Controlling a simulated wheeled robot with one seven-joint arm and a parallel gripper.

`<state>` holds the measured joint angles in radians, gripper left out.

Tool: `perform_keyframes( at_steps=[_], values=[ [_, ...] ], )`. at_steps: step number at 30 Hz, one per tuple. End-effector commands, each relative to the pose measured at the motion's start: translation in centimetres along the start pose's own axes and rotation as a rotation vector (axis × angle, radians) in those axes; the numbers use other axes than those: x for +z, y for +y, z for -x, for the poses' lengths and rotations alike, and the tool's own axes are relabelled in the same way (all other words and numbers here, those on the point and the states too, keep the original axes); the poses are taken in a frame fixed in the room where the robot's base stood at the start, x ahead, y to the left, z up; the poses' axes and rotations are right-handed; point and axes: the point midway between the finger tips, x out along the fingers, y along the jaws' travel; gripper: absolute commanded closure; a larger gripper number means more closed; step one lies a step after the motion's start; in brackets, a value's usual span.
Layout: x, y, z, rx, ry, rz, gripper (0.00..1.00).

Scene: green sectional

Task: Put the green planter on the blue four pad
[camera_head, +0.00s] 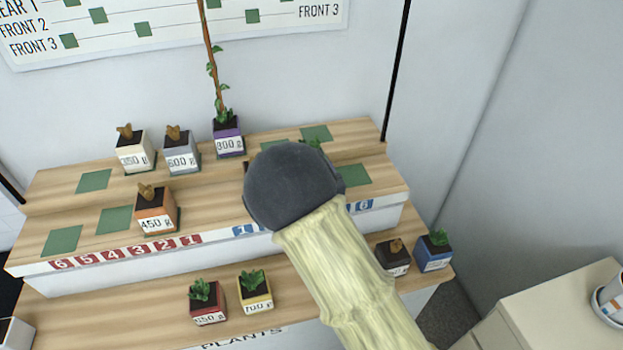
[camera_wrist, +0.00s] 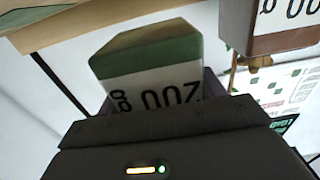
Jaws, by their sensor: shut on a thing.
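The green planter (camera_wrist: 150,55) shows close up in the wrist view, with an upside-down white label reading 200 g. My gripper (camera_wrist: 155,105) is shut on it. In the head view my dark wrist and pale arm hide the gripper and most or all of the planter; a bit of green leaf shows just behind the wrist. Blue number tags (camera_head: 362,205) run along the front edge of the middle step, partly covered by my arm. A green pad (camera_head: 354,175) lies at the right end of that step; I cannot read which number it belongs to.
A purple planter (camera_head: 228,143) with a tall vine stands left of my wrist on the top step, beside grey (camera_head: 181,158) and white (camera_head: 135,158) planters. An orange planter (camera_head: 157,220) is on the middle step. Several planters stand on the lower step. An empty pad (camera_head: 316,133) lies top right.

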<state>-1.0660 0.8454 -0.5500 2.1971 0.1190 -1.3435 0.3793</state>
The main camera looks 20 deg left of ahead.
Motion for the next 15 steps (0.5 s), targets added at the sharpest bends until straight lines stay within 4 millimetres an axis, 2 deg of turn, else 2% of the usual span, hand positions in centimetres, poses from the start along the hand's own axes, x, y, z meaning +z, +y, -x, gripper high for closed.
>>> perform_keyframes(
  at_steps=[8, 15],
  values=[
    [0.1, 0.4, 0.0, 0.007, 0.002, 0.001, 0.6],
    [2.8, 0.4, 0.0, 0.006, -0.001, 0.003, 0.6]
  ],
)
